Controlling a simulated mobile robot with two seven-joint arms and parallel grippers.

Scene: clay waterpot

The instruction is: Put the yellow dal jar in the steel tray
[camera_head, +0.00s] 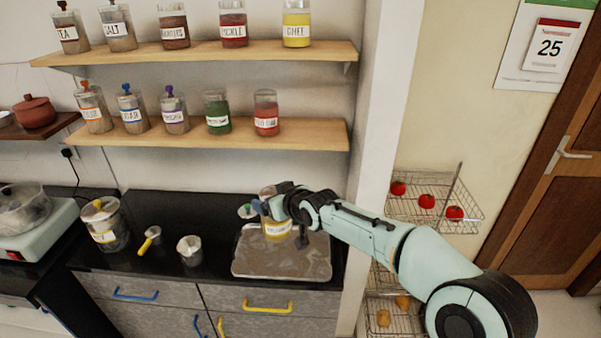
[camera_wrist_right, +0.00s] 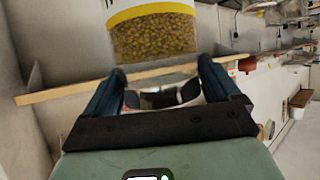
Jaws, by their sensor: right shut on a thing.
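The yellow dal jar (camera_head: 277,229), clear with a yellow label and yellow contents, is upright over the back part of the steel tray (camera_head: 258,267) in the head view. My right gripper (camera_head: 268,205) is shut on its upper part and hides much of its top. In the right wrist view, the jar (camera_wrist_right: 153,36) shows yellow grains beyond the two dark fingers of the right gripper (camera_wrist_right: 162,70). Whether the jar's base touches the tray is not clear. The tray lies flat on the black counter. My left gripper is not in view.
Two shelves of labelled jars (camera_head: 205,137) hang above. A wire rack (camera_head: 430,205) stands right.

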